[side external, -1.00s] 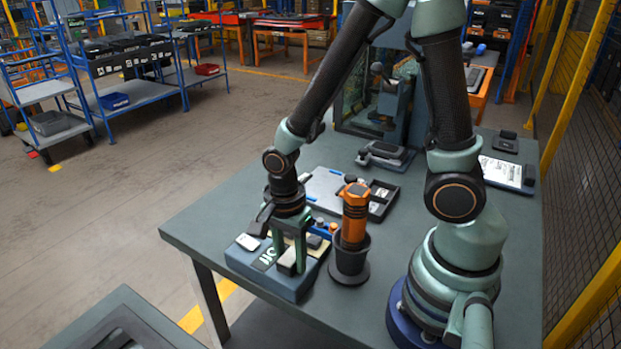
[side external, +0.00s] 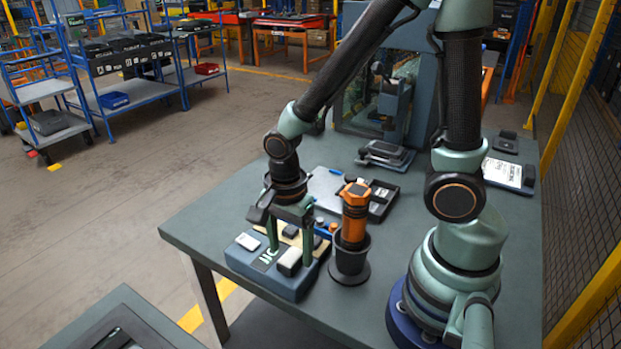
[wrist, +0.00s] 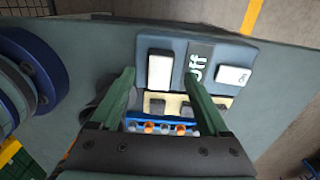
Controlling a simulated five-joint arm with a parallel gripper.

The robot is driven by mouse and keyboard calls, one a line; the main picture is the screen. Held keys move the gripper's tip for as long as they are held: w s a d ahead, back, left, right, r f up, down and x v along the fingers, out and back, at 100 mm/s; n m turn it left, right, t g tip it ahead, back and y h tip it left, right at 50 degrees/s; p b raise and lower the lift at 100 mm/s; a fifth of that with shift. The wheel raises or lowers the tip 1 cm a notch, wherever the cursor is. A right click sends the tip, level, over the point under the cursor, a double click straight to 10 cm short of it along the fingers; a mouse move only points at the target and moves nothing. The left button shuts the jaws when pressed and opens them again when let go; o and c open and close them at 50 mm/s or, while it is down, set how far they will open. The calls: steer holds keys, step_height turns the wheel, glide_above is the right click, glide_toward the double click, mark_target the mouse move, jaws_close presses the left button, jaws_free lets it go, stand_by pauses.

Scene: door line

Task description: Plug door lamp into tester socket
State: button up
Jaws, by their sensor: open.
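A blue-grey tester box (side external: 272,277) stands at the table's front left corner, with a dark label strip reading "Off" (wrist: 200,62) on its top. A pale block with a dark side (side external: 289,262) sits on the box; it also shows in the wrist view (wrist: 160,72). It looks like the door lamp, but whether it is seated in a socket I cannot tell.
A tan strip with dark blocks (wrist: 173,103) and a blue rack with orange and grey pegs (wrist: 163,127) lie beside the box. An orange tool stands in a black holder (side external: 352,258) close to the right. A pale tray (side external: 327,187) lies behind; the table's left is bare.

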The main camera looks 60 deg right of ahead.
step_height(320, 180, up, 10)
steer(key=shift+w+f, duration=0.2)
steer(key=shift+f, duration=0.05)
steer(key=shift+s+f, duration=0.1)
steer(key=c, duration=0.6)
steer(key=shift+s+f, duration=0.2)
steer(key=shift+f, duration=0.05)
steer(key=c, duration=0.6)
steer(key=shift+f, duration=0.2)
jaws_close()
steer(key=shift+f, duration=3.85)
steer(key=shift+f, duration=0.25)
steer(key=shift+r, duration=3.55)
